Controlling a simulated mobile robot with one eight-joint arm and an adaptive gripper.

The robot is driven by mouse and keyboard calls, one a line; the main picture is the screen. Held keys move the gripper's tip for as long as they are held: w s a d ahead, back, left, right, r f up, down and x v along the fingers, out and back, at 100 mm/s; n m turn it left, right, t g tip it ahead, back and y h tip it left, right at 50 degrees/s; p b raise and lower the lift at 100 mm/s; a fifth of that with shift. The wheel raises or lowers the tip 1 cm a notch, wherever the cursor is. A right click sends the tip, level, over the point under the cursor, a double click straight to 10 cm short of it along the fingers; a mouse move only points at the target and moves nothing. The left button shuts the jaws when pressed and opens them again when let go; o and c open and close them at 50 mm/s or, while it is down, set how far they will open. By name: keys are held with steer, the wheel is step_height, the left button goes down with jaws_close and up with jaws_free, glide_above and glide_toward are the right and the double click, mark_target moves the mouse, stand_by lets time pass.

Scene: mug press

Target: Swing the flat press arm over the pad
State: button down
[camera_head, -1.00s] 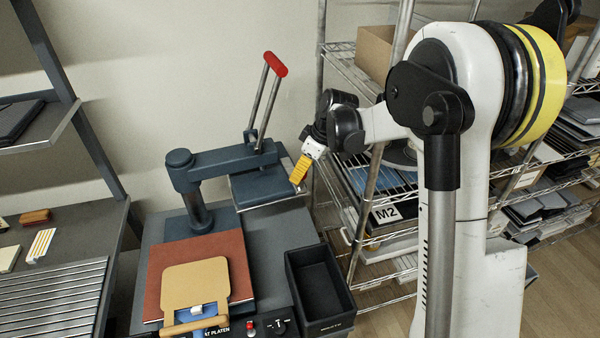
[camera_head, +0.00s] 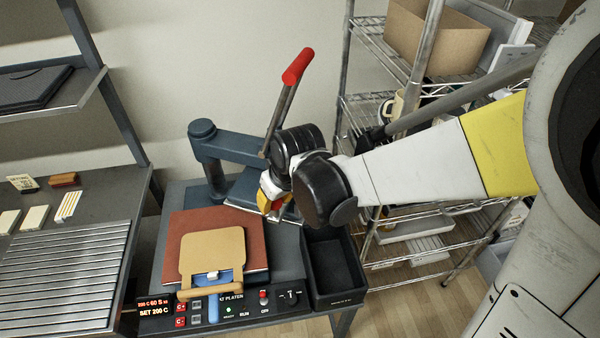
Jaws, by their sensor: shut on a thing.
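The press has a dark blue-grey arm (camera_head: 238,148) that pivots on a round post (camera_head: 203,130). It points right, towards the back right of the press, with a flat dark plate (camera_head: 240,186) under its end. A handle with a red grip (camera_head: 297,66) rises from that end. The reddish-brown pad (camera_head: 177,245) lies in front of the post, with a tan board (camera_head: 213,250) on it. The plate is behind and to the right of the board. My gripper (camera_head: 268,205) is shut at the plate's front right edge. My wrist hides the contact and part of the plate.
An empty black tray (camera_head: 334,262) sits at the press's right, below my wrist. A control panel (camera_head: 240,306) runs along the front. A wire shelf (camera_head: 420,225) with a cardboard box (camera_head: 430,38) stands at the right. A ribbed rack (camera_head: 62,285) is at the left.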

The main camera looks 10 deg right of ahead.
steer(key=s+a+m+h, duration=0.1)
steer(key=s+a+m, duration=0.15)
steer(key=a, duration=1.15)
steer(key=s+a+m+h, duration=0.1)
steer(key=s+a+m, duration=0.15)
steer(key=a, duration=1.15)
steer(key=w+a+m+h, duration=0.1)
steer(key=w+a+m, duration=0.3)
steer(key=a, duration=0.7)
steer(key=shift+w+a+r+m+h, duration=0.15)
steer(key=shift+w+a+m+h, duration=0.15)
steer(key=shift+w, duration=0.75)
steer(key=shift+r, duration=0.1)
steer(key=c, duration=1)
jaws_free()
steer(key=shift+o, duration=0.4)
steer(key=shift+w+a+f, duration=0.1)
steer(key=shift+w+f, duration=0.15)
steer(key=v, duration=1.2)
steer(key=shift+s, duration=0.25)
